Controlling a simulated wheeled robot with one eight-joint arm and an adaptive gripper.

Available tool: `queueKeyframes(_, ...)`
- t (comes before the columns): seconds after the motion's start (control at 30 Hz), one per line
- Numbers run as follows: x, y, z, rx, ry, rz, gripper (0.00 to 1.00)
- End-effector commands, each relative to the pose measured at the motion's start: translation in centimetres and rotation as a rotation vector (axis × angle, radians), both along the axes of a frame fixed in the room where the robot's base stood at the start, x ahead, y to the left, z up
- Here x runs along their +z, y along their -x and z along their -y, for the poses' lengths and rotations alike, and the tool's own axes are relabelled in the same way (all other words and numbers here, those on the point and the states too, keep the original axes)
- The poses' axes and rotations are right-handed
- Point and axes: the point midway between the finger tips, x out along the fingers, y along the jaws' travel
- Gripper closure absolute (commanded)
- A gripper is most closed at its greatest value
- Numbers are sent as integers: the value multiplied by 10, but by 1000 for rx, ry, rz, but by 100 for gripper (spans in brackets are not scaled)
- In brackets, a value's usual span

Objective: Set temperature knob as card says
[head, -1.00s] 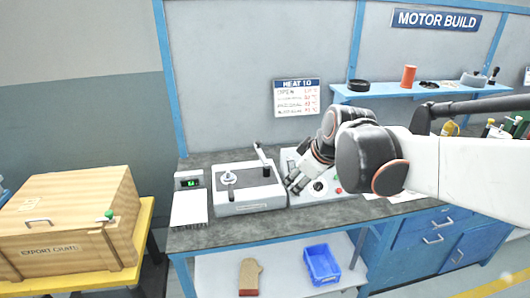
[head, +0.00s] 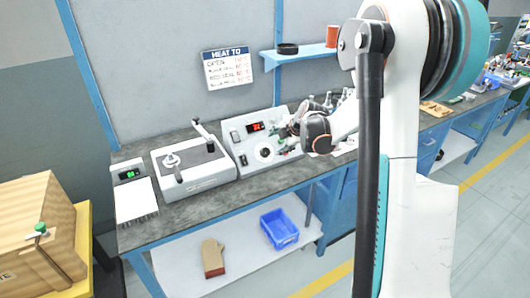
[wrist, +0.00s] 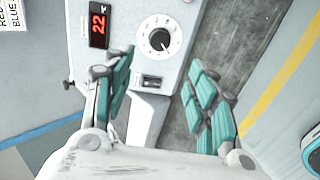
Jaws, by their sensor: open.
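The temperature knob (wrist: 160,39) is a black dial with a white mark on a white ring, on a white control box (head: 235,143). In the wrist view a red display (wrist: 98,24) beside it reads 22 °C. The white HEAT TO card (head: 228,68) hangs on the wall; its lines are too small to read surely. My gripper (wrist: 160,64) is open and empty, its teal-padded fingers to either side and short of the knob in the wrist view. In the head view my gripper (head: 288,138) is at the right side of the box, and the knob's ring shows.
A grey-white lever device (head: 195,172) and a scale with a green readout (head: 129,174) stand left of the box. A blue bin (head: 279,229) and a brown mitt (head: 213,258) lie on the lower shelf. A wooden crate (head: 40,225) stands at left.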

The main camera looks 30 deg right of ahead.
Motion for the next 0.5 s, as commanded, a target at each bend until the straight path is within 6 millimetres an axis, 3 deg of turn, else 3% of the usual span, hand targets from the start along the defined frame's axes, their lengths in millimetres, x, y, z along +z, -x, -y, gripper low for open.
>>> queueKeyframes(0.17, -15, -12, 0, 4, 3, 0, 48)
queueKeyframes(0.5, -65, -56, -2, 4, 2, 0, 48)
